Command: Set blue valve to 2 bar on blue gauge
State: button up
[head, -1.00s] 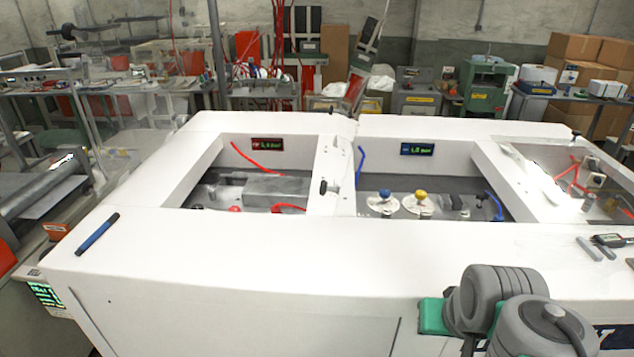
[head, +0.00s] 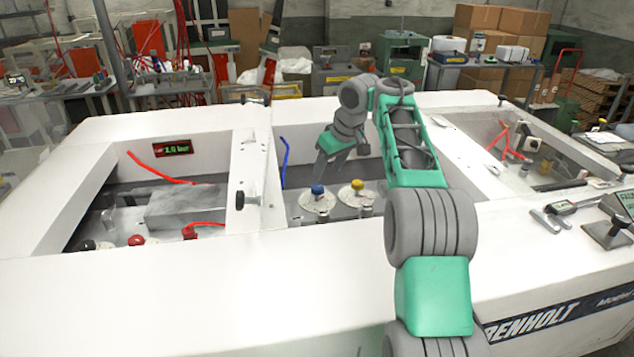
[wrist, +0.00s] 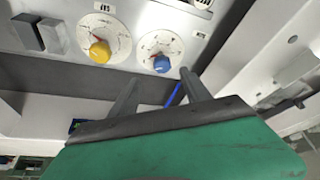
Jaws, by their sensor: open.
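The blue valve knob (head: 318,190) sits on a round white dial in the middle well, just left of the yellow knob (head: 357,185). In the wrist view the blue knob (wrist: 161,65) lies just beyond my open fingertips, roughly between them, with a small red mark at its dial. My gripper (head: 320,172) reaches down into the well, close behind the blue knob; it also shows in the wrist view (wrist: 159,78), empty. The blue gauge is hidden behind my arm in the head view.
The white housing (head: 190,300) has raised walls around each well. The left well holds a red-cased gauge (head: 172,149), a red hose (head: 155,172) and a red knob (head: 136,240). A blue hose (head: 284,160) hangs at the middle well's left wall.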

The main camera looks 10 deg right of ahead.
aim_at(318, 187)
jog(key=b+x, duration=0.1)
jog(key=x, duration=0.2)
jog(key=b+x, duration=0.2)
jog(key=x, duration=0.2)
jog(key=shift+w+a+f, duration=0.1)
jog(key=shift+a+f, duration=0.1)
jog(key=shift+a, duration=0.1)
grip_shut()
